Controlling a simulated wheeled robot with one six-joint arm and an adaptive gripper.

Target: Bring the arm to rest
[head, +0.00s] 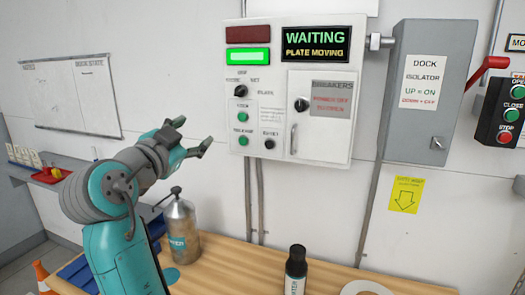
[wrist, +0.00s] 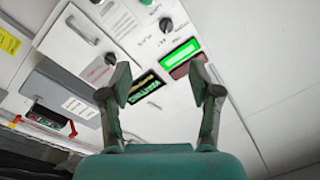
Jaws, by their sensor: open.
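My gripper (head: 194,133) is raised above the wooden bench, left of the control panel's lower part in the head view. Its two fingers are spread apart with nothing between them. In the wrist view my gripper (wrist: 160,68) also shows open, with the white panel (wrist: 150,25) beyond the fingertips. The panel (head: 265,140) has a lit green lamp (head: 248,56), a dark red lamp above it, and a display (head: 315,43) reading "WAITING PLATE MOVING". The gripper appears apart from the panel; the exact gap cannot be told.
A metal spray bottle (head: 181,232) stands on the bench (head: 225,265) below my gripper. A dark bottle (head: 296,270) stands further right. The grey dock isolator box (head: 417,95) has a raised red lever (head: 487,70). A button box (head: 506,112) hangs at the right. A whiteboard (head: 72,95) is at left.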

